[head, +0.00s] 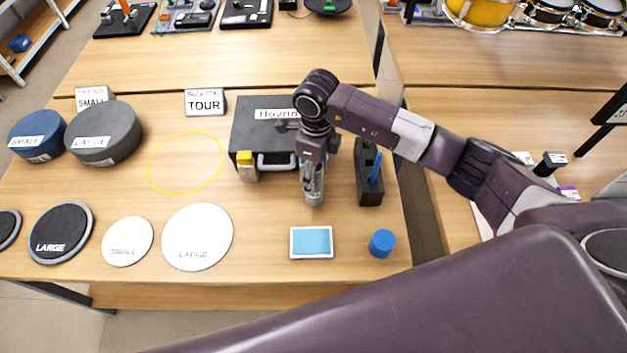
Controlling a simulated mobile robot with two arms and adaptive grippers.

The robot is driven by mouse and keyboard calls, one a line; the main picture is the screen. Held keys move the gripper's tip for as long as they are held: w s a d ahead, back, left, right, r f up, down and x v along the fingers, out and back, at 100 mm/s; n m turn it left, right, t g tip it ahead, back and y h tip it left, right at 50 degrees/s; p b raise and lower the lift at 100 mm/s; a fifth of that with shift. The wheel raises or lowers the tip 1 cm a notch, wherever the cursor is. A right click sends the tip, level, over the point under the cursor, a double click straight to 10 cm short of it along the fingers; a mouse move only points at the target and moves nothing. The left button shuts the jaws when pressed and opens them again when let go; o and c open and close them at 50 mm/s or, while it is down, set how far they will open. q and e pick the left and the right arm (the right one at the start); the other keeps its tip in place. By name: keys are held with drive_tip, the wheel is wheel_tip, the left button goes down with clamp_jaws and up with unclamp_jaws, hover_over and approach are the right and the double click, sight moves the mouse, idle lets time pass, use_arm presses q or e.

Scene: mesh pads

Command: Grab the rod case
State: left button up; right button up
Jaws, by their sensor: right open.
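A flat black case (250,123) with a white label on top and a grey handle on its near side lies right of the middle of the table; I take it for the rod case. My right gripper (313,198) points down at the case's near right side, in front of part of it. Its jaws are open and nothing shows between them. My wrist hides the case's right part, and I cannot tell whether the gripper touches it. My left gripper is not in view.
A black holder with a blue stick (369,190) stands right of my gripper. A blue-and-white block (311,243) and a blue cylinder (382,243) are nearer. The yellow ring area (150,170) at left is clear.

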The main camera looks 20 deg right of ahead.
wheel_tip(320, 180, down, 4)
drive_tip(key=shift+w+a+r+p, duration=0.15)
drive_tip(key=shift+p, duration=0.4)
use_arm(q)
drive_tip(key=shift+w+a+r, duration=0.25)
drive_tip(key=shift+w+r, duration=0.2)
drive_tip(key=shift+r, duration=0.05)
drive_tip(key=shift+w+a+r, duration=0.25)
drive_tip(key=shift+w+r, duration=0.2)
use_arm(e)
drive_tip(key=c, duration=1.2)
